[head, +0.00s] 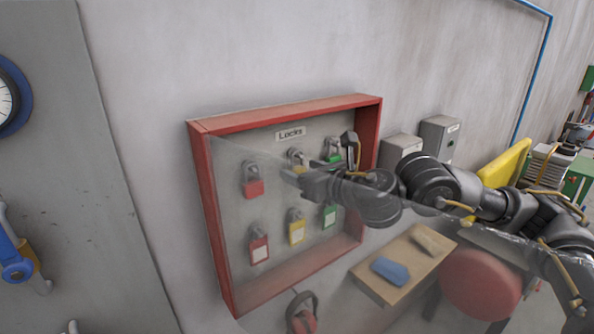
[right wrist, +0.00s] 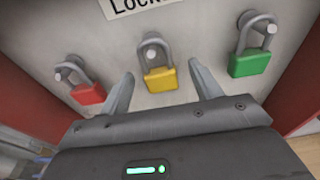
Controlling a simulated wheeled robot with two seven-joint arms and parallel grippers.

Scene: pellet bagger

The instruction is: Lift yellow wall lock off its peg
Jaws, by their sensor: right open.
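The upper yellow lock (right wrist: 160,79) hangs by its grey shackle on a peg, in the middle of the top row under the "Locks" label. In the head view this yellow lock (head: 297,169) is partly hidden by my right gripper. My right gripper (head: 320,158) reaches into the red-framed lock box from the right. In the right wrist view the open right gripper (right wrist: 160,70) has one finger on each side of the yellow lock, with a gap on both sides. A second yellow lock (head: 296,231) hangs in the lower row. My left gripper is not in view.
Red locks (head: 253,184) hang to the left and green locks (right wrist: 249,64) to the right. The box's red frame (head: 205,200) surrounds them, with a see-through panel at the front left. A small shelf (head: 372,283) and grey boxes (head: 438,137) are to the right.

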